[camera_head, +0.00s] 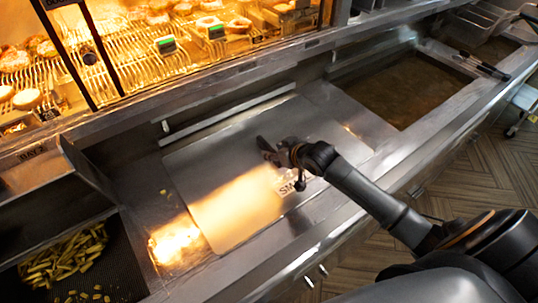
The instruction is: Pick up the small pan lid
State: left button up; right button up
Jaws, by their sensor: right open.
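The small pan lid (230,205) is a flat, shiny metal plate in the middle of the counter, with a pale label starting "SM" (287,188) near its front right part. It lies flat over the well. My right gripper (267,151) reaches in from the right and is over the lid's middle, open and empty. I cannot tell whether its fingertips touch the lid. My right wrist and forearm cover part of the lid's right side and some of the label. My left gripper is not in view.
An open oil vat (405,88) lies to the right, with a dark tool (482,65) on its far right edge. A tray of fries (65,255) is at the lower left. A lit warming shelf (130,60) with food runs along the back. A metal rail (228,115) borders the lid's back edge.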

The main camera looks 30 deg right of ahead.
aim_at(272, 149)
jog(key=p+x, duration=0.1)
jog(key=x, duration=0.2)
jog(key=shift+w+d+f, duration=0.2)
jog(key=shift+w, duration=0.1)
jog(key=shift+w+a+f, duration=0.1)
jog(key=shift+w+f, duration=0.3)
jog(key=shift+w, duration=0.05)
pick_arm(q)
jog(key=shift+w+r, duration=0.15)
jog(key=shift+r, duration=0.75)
pick_arm(e)
jog(key=shift+s, duration=0.1)
grip_shut()
jog(key=shift+r, duration=0.15)
